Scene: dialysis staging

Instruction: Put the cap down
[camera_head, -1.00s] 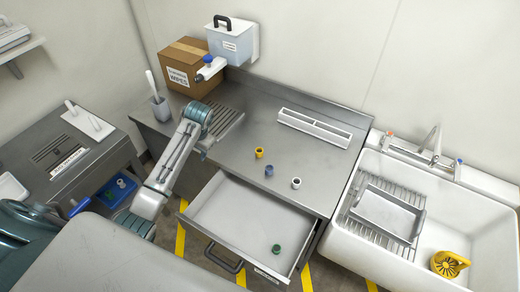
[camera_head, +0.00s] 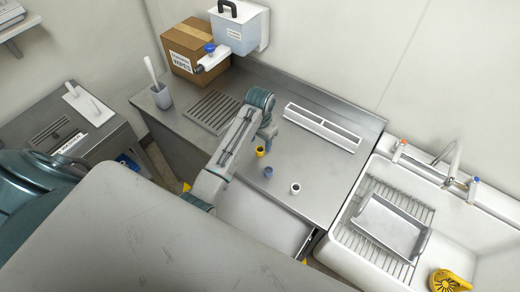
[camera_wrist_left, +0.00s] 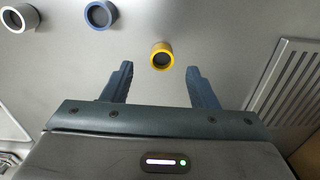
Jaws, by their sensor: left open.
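Three small round caps stand on the steel counter: a yellow cap (camera_head: 260,152), a blue cap (camera_head: 268,172) and a white cap (camera_head: 295,188). My left gripper (camera_head: 268,134) is over the counter beside the yellow cap. In the left wrist view, its two fingers (camera_wrist_left: 160,72) are spread and empty. The yellow cap (camera_wrist_left: 161,60) shows just ahead of the fingertips, between their lines. The blue cap (camera_wrist_left: 100,15) and white cap (camera_wrist_left: 20,18) lie farther left there. My right gripper is not in view.
A white divided tray (camera_head: 322,128) lies at the counter's back. An open drawer (camera_head: 262,218) is partly covered by my body. A grooved drain area (camera_head: 212,113), cup (camera_head: 162,97) and cardboard box (camera_head: 183,66) are at left. A sink (camera_head: 345,245) is at right.

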